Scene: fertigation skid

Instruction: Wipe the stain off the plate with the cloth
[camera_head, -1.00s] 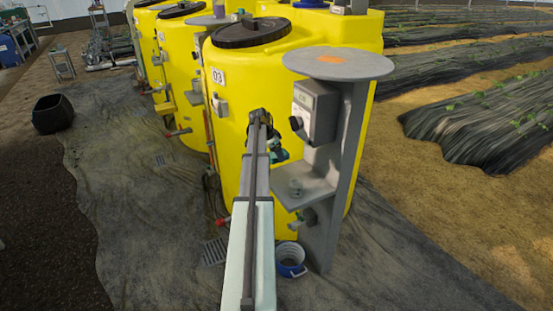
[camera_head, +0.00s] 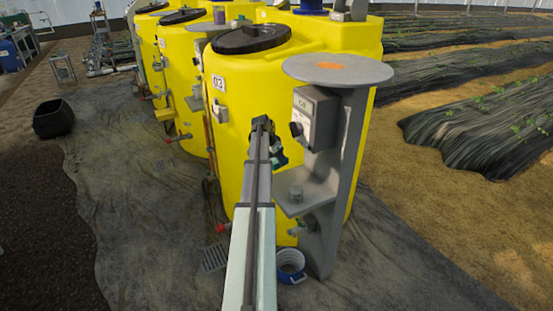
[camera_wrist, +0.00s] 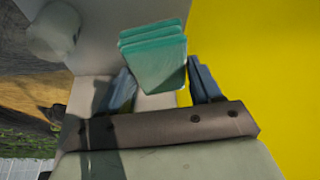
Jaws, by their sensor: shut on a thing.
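The plate (camera_head: 375,72) is a round grey disc on top of a grey post. An orange stain (camera_head: 331,66) lies on its upper face, near the middle. My gripper (camera_wrist: 160,82) is shut on the cloth (camera_wrist: 158,60), a folded teal-green pad in several layers that sticks out beyond the fingers. In the head view the cloth (camera_head: 279,159) shows as a small teal patch, partly hidden by my arm. My gripper (camera_head: 271,150) is below the plate and to its left, in front of the yellow tank. The cloth is apart from the plate.
A grey control box (camera_head: 316,120) with a dark knob is fixed to the post (camera_head: 345,190), right of my gripper. A side shelf (camera_head: 312,192) lies lower. The yellow tank (camera_head: 235,120) stands close behind. A blue-and-white bucket (camera_head: 291,262) is on the ground.

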